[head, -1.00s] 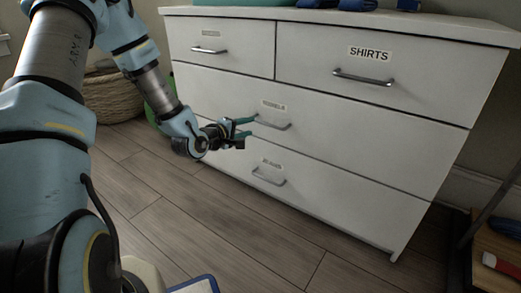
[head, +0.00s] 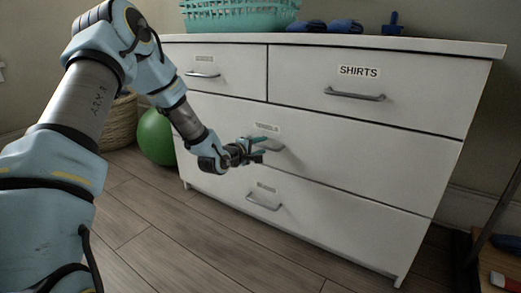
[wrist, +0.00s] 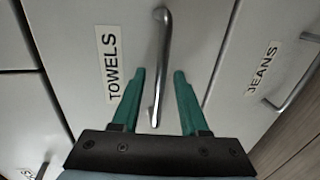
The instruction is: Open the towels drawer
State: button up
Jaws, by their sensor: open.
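The white dresser (head: 370,120) stands ahead with its drawers shut. The towels drawer (head: 350,157) is the wide middle one, with a label (wrist: 112,63) reading TOWELS in the wrist view. Its metal bar handle (wrist: 163,50) runs between the two green fingers of my gripper (wrist: 157,75) in the wrist view. My gripper is open, with one finger on each side of the handle, and the fingers are not closed on it. In the head view my gripper (head: 262,146) is at the towels drawer front and partly hides the handle.
The jeans drawer handle (head: 263,202) is below and the shirts drawer handle (head: 354,94) is above right. A teal basket (head: 240,14) and blue rolled items (head: 345,26) sit on top. A green ball (head: 156,137) and a woven basket (head: 120,122) are at left. Floor in front is clear.

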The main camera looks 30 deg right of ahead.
grip_shut()
dwell(0.4)
dwell(1.1)
